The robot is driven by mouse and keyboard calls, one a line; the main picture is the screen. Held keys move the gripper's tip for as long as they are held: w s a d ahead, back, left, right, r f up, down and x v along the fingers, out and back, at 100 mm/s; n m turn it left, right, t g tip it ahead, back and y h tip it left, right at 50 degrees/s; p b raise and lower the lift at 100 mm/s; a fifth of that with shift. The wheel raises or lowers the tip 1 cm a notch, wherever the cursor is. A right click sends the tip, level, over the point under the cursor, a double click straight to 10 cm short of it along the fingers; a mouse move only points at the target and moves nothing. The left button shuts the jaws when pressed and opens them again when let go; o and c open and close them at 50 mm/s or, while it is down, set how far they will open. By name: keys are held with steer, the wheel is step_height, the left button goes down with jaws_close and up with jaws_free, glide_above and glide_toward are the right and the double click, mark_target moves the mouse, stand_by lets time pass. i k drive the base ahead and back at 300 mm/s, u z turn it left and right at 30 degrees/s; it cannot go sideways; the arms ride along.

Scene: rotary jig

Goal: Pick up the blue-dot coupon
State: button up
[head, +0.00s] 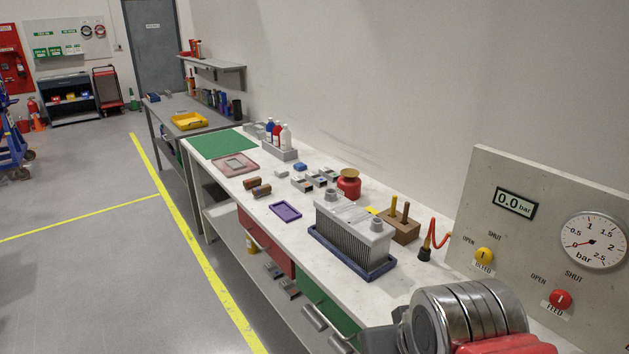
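I cannot make out a blue dot on any piece in the head view, so I cannot tell which piece is the blue-dot coupon. Several small grey blocks with dark parts (302,184) lie mid-bench. A small pale piece (281,173) and a small blue piece (300,166) lie behind them. A pink tray (222,167) further back holds a flat grey plate. A purple tray (286,211) lies near the front edge and looks empty. No gripper fingers show. Rounded metal and red parts at the bottom right seem to be my arm.
A grey finned block stands in a blue tray (352,262). Around it are a red pot (349,187), a wooden block with pegs (400,229) and a gauge panel (540,235). Bottles (276,134) stand at the wall by a green mat (220,144). Two brown rolls (257,187) lie near the front edge.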

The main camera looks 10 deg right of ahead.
mark_target(313, 177)
steer(key=u, duration=0.35)
steer(key=k, duration=0.85)
steer(key=u, duration=0.55)
steer(key=k, duration=0.5)
steer(key=u, duration=0.45)
steer(key=i, duration=2.4)
steer(key=u, duration=0.1)
